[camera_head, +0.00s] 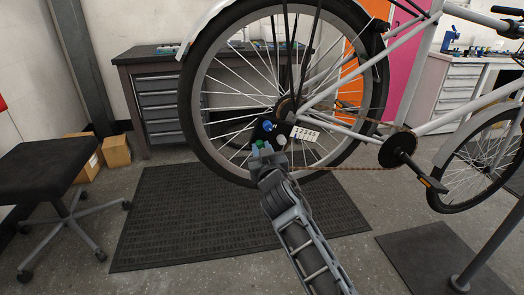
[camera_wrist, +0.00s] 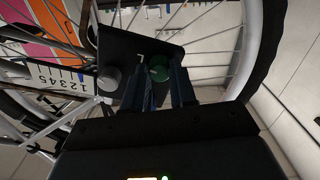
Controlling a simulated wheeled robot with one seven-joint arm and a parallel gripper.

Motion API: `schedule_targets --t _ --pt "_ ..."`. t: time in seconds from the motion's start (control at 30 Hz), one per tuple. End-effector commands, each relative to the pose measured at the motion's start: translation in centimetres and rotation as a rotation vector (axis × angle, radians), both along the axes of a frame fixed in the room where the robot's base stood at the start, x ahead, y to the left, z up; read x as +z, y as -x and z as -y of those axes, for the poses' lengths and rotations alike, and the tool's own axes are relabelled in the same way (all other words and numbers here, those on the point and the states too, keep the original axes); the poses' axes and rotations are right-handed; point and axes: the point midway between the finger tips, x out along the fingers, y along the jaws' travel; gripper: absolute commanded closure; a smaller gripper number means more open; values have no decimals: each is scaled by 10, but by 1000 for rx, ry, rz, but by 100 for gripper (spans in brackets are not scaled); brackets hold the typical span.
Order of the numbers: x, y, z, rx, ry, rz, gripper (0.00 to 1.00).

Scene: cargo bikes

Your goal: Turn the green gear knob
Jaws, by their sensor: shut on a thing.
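The green gear knob (camera_head: 257,144) sits on a dark plate (camera_head: 264,133) by the rear wheel's hub. My gripper (camera_head: 262,151) reaches up to it from below and is shut on it. In the wrist view the green knob (camera_wrist: 160,73) shows between my gripper's two fingers (camera_wrist: 159,83); they partly hide it. A blue knob (camera_head: 267,126) and a pale grey knob (camera_head: 281,140) are on the same plate, close by. The grey knob also shows left of the fingers in the wrist view (camera_wrist: 109,77). I cannot make out a pointer on the green knob.
A numbered white plate (camera_head: 305,134) is right of the knobs. Spokes and the rear tyre (camera_head: 191,110) surround them, with the chain (camera_head: 345,168) to the right. A black stool (camera_head: 45,170) stands at left. A dark mat (camera_head: 180,215) covers the floor below.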

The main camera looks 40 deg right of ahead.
Motion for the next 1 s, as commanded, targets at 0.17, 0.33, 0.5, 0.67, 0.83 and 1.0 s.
schedule_targets --t 0.17,0.33,0.5,0.67,0.83,1.0 --pt "1 0 0 1 141 -94 100" --pt "1 0 0 1 265 -178 100" --pt "1 0 0 1 373 -251 100" --pt "1 0 -1 1 447 -301 100" --pt "0 -1 -1 1 500 -337 100" --pt "0 -1 -1 1 526 -354 100"
